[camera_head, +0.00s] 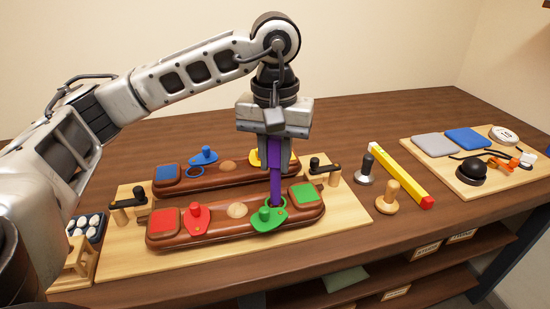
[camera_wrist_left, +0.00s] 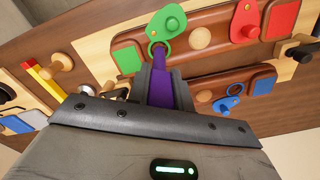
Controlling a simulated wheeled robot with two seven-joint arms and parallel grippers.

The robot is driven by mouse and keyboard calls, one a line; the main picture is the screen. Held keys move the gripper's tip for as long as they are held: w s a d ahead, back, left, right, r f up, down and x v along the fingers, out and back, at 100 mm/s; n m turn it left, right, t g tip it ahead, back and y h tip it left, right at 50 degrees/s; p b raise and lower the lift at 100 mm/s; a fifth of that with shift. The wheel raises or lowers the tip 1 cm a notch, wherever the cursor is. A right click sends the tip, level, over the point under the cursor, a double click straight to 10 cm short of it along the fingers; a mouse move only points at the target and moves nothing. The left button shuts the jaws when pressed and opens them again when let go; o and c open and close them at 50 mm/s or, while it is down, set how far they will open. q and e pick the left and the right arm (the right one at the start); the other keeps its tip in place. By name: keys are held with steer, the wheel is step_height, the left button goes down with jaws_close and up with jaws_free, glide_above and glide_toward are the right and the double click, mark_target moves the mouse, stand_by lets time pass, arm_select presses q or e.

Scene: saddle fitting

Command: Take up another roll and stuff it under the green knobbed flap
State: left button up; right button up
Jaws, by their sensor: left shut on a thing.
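My left gripper (camera_head: 275,165) is shut on a purple bar (camera_head: 276,183), held upright above the near brown wooden piece. The bar also shows between the fingers in the left wrist view (camera_wrist_left: 161,90). Its lower end is at the ring of the green knobbed flap (camera_head: 266,217); I cannot tell whether it passes through the ring. The flap, its knob and its ring also show in the left wrist view (camera_wrist_left: 168,22). Several white rolls sit in a dark blue holder (camera_head: 102,230) at the left. My right gripper is not in view.
The near wooden piece (camera_head: 180,240) also carries a red flap (camera_head: 196,219) and red and green pads. A similar piece with blue and yellow flaps stands behind. Black clamps (camera_head: 323,165) flank them. A yellow bar (camera_head: 400,174), two knobbed stamps and a board (camera_head: 460,180) lie right.

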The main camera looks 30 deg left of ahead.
mark_target(275, 138)
arm_select(q)
steer(key=shift+r+p, duration=0.75)
steer(key=shift+r, duration=0.7)
steer(key=shift+r+p, duration=0.95)
steer(key=shift+r, duration=0.45)
